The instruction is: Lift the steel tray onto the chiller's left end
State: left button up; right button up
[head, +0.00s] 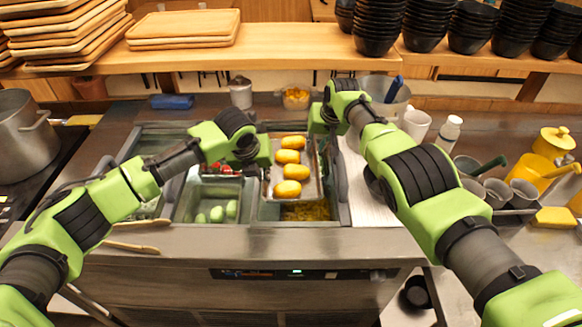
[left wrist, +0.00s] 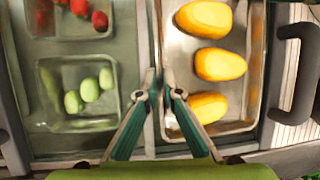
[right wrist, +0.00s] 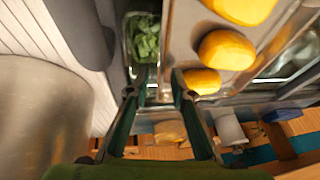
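The steel tray (head: 308,183) holds several yellow mango-like fruits and lies over the right part of the chiller (head: 200,240). My left gripper (left wrist: 159,80) is at the tray's left rim in the left wrist view, its fingers partly open with the rim line between them. The tray's bare metal shows there (left wrist: 186,62). My right gripper (right wrist: 157,78) is partly open at the tray's far right edge, with the tray's metal (right wrist: 178,42) close to one finger. In the head view my arms hide both sets of fingertips. Contact with the rim cannot be told.
A steel pot (head: 24,130) stands at left. A shelf with bowls (head: 425,28) runs behind.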

pick_arm(q)
jog(key=shift+c, duration=0.8)
pick_arm(e)
jog(key=shift+c, duration=0.9)
pick_arm(q)
grip_shut()
pick_arm(e)
grip_shut()
pick_arm(q)
jog(key=shift+r, duration=0.2)
pick_arm(e)
jog(key=shift+r, duration=0.25)
